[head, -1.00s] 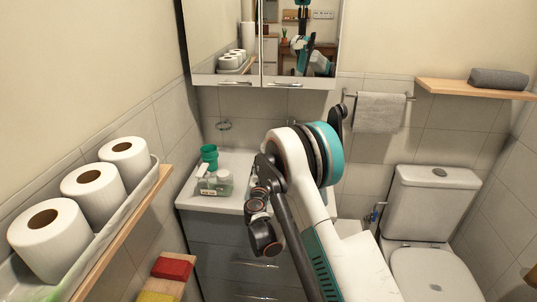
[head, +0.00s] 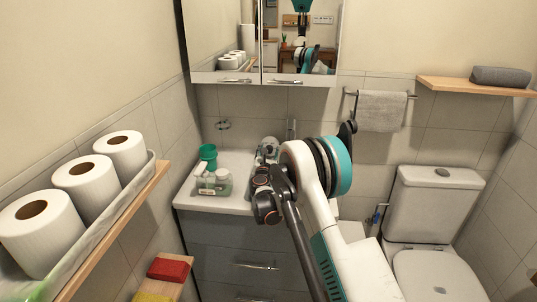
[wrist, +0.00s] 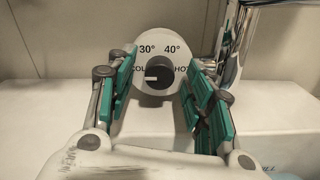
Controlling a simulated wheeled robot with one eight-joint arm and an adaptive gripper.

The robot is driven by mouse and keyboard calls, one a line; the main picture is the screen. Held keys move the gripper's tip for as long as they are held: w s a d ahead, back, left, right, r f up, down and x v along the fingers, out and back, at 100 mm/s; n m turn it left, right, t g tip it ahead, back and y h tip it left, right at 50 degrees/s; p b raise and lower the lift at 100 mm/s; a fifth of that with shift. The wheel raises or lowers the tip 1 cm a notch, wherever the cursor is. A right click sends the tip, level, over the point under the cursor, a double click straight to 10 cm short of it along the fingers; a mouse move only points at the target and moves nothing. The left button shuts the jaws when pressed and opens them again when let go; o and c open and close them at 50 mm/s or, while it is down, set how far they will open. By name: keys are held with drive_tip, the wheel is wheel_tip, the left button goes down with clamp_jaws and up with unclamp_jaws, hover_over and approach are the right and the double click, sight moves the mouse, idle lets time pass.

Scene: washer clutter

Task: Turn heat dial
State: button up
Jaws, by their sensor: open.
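The heat dial (wrist: 147,57) is a round white plate marked 30°, 40°, COLD and HOT in the wrist view. Its dark centre knob (wrist: 161,75) has a white pointer mark that points left, toward COLD. My gripper (wrist: 160,92) is open, with its green-padded fingers on the left and right of the knob. The knob shows in the space between the fingers; I cannot tell how far ahead of the tips it is. In the head view my arm hides the dial and most of the gripper, over the washbasin counter.
A chrome tap (wrist: 232,45) stands close to the right finger. Bottles (head: 213,181) and a green cup (head: 208,153) are on the counter's left. A mirror cabinet (head: 237,77) hangs above. Toilet rolls (head: 87,180) line the left shelf; a toilet (head: 436,205) stands right.

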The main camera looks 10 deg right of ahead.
drive_tip(key=c, duration=1.1)
drive_tip(key=shift+m, duration=0.3)
drive_tip(key=m, duration=0.4)
drive_tip(key=shift+m, duration=0.3)
drive_tip(key=m, duration=0.4)
drive_tip(key=shift+d+f+m, duration=0.1)
drive_tip(key=shift+m, duration=0.2)
drive_tip(key=m, duration=1.4)
drive_tip(key=shift+s+f, duration=0.1)
drive_tip(key=shift+f, duration=0.05)
